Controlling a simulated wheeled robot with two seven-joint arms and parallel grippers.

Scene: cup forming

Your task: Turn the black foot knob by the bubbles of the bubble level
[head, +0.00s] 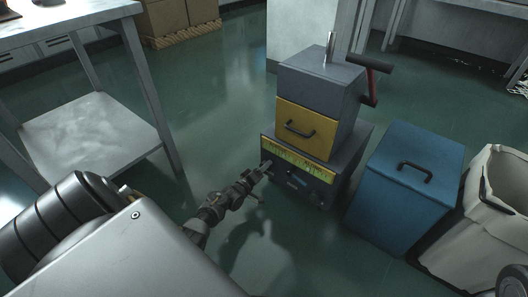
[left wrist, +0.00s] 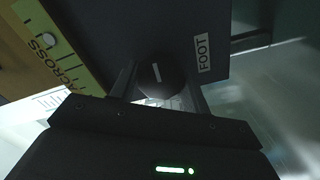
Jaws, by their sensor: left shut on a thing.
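The black foot knob (left wrist: 155,77) shows in the left wrist view with a short white mark on its face, beside a white FOOT label (left wrist: 204,55). My left gripper (left wrist: 155,92) is shut on the knob, one finger on each side. The yellow-green bubble level (left wrist: 58,62), marked ACROSS, runs at the upper left with a pale round bubble (left wrist: 48,40). In the head view the level (head: 298,160) is a strip along the machine's base, its bubbles too small to read. My left gripper (head: 264,168) reaches the base front below its left end. My right gripper is out of view.
The grey machine (head: 322,80) has a yellow drawer front (head: 300,118) and a red-and-black crank (head: 370,80). A blue bin (head: 405,185) and a pale sack-like bin (head: 505,225) stand right of it. A metal table (head: 90,130) stands left, with open green floor between.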

